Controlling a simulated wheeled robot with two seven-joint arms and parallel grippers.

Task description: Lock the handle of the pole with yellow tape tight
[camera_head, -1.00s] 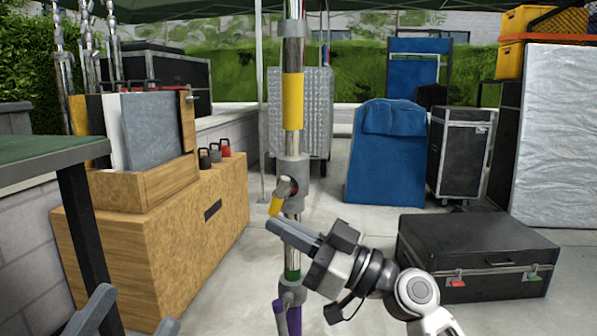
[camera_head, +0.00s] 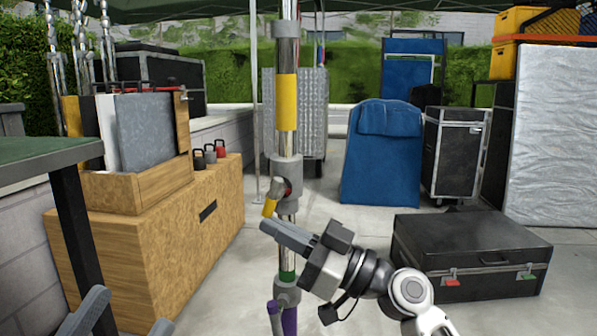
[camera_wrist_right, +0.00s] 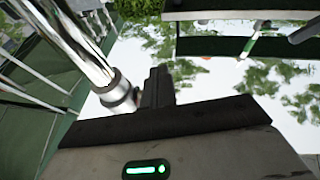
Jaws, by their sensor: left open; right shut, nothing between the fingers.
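The chrome pole with yellow tape (camera_head: 287,100) stands upright in the middle of the head view. Its grey clamp collar (camera_head: 287,172) sits below the tape and carries a handle with a yellow end (camera_head: 270,207), which points down and to the left. My right gripper (camera_head: 268,228) is shut and empty, its fingertips just below the handle's yellow end; whether they touch cannot be told. In the right wrist view the shut fingers (camera_wrist_right: 158,88) show beside a chrome pole (camera_wrist_right: 75,40). My left gripper (camera_head: 125,315) is open at the bottom left, away from the pole.
A lower collar (camera_head: 287,292) with a purple handle (camera_head: 289,320) is on the same pole. A wooden cabinet (camera_head: 150,240) and a green-topped table (camera_head: 60,152) stand left. A black case (camera_head: 470,240) lies right, with a blue-covered item (camera_head: 383,160) behind.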

